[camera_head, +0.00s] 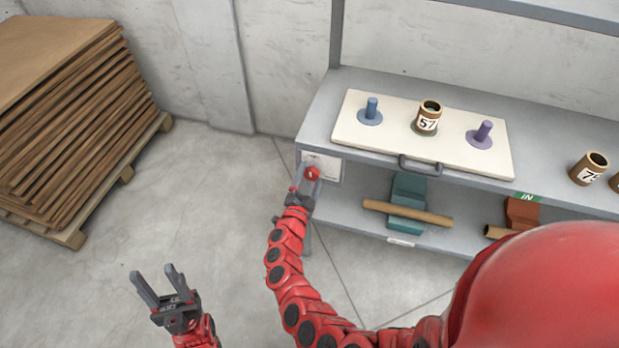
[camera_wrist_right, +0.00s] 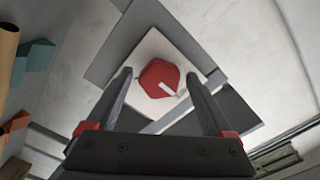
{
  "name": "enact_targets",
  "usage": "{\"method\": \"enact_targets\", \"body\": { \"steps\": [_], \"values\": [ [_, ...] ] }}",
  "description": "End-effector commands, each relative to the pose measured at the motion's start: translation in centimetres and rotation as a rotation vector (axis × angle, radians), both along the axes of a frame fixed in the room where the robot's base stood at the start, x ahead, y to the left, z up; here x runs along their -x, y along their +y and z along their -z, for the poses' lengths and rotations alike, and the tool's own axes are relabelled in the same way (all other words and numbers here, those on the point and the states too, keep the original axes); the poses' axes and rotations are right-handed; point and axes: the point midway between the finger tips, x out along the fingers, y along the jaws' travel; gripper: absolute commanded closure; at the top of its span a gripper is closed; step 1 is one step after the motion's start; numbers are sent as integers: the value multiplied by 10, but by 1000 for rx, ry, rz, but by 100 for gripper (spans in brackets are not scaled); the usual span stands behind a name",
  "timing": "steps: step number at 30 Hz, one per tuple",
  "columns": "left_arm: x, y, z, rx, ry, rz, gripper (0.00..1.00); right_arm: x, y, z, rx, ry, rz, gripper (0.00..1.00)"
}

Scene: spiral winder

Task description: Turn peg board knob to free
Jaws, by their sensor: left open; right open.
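The knob (camera_head: 312,174) is red, with a white mark, on a pale plate (camera_head: 330,166) at the shelf's left front corner. In the right wrist view the knob (camera_wrist_right: 159,78) lies just beyond and between the fingertips, its white pointer aimed to the lower right. My right gripper (camera_head: 306,180) is open at the knob; it also shows in the right wrist view (camera_wrist_right: 160,84). I cannot tell whether the fingers touch the knob. The peg board (camera_head: 360,139) lies on the upper shelf with a handle (camera_head: 420,166) in front. My left gripper (camera_head: 159,277) is open and empty above the floor.
The board bears a blue peg (camera_head: 371,108), a purple peg (camera_head: 483,134) and a brown tube marked 57 (camera_head: 429,117). Another tube (camera_head: 589,169) stands on the shelf at right. A teal block (camera_head: 408,190) and cardboard tube (camera_head: 407,214) are below. Stacked brown sheets (camera_head: 75,120) stand left.

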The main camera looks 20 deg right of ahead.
Motion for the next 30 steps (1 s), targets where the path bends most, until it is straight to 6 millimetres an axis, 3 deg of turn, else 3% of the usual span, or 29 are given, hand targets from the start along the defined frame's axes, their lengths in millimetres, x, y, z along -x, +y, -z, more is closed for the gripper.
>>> {"method": "enact_targets", "body": {
  "steps": [8,21,30],
  "values": [
    [0,0,1,0,0,0,50,14,11,3,-3,3,-3,14],
    [0,0,9,0,0,0,50,105,71,3,-2,4,-3,14],
    [0,0,11,0,0,0,50,141,95,1,-1,2,-1,14]
  ]
}}
